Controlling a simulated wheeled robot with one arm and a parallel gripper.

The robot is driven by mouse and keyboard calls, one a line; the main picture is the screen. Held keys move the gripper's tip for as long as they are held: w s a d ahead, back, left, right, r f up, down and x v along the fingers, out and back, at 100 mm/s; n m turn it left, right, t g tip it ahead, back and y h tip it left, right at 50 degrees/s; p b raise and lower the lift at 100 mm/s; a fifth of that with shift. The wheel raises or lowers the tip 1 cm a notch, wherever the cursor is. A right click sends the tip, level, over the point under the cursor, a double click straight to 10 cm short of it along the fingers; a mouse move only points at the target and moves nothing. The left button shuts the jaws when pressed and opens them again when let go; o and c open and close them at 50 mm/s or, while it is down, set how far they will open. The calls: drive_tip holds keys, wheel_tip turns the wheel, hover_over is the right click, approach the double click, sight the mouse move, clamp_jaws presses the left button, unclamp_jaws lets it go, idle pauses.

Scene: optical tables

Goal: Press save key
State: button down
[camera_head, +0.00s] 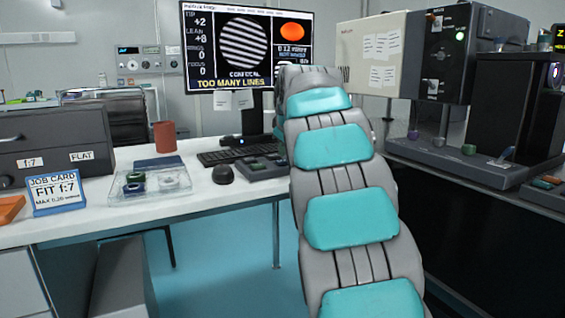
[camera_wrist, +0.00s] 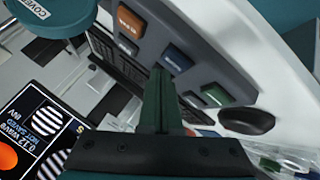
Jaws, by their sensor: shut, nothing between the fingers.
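In the wrist view, my gripper (camera_wrist: 162,85) is shut and empty, its dark green fingers together over the key box (camera_wrist: 150,50). The fingertips appear beside a blue key (camera_wrist: 178,57); I cannot tell whether they touch anything. An orange key (camera_wrist: 131,20) and a green key (camera_wrist: 214,95) also show. The labels are too small to read, so I cannot tell which is the save key. In the head view, the key box (camera_head: 263,167) lies on the white desk, partly behind my arm; my gripper is hidden there. The monitor (camera_head: 247,50) reads "TOO MANY LINES"; in the wrist view the monitor (camera_wrist: 38,132) reads "NOT SAVED".
A black mouse (camera_head: 223,174) and a keyboard (camera_head: 230,152) lie by the key box. The front of the desk (camera_head: 210,205) is clear.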

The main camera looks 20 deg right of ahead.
sight(284, 162)
drive_tip(key=shift+f, duration=0.35)
drive_tip(key=shift+f+b, duration=0.4)
drive_tip(key=shift+f, duration=0.05)
idle(0.5)
drive_tip(key=shift+r, duration=0.15)
idle(0.3)
drive_tip(key=shift+r+p, duration=0.5)
drive_tip(key=shift+r, duration=0.2)
drive_tip(key=shift+r+p, duration=1.65)
drive_tip(key=shift+r, duration=0.9)
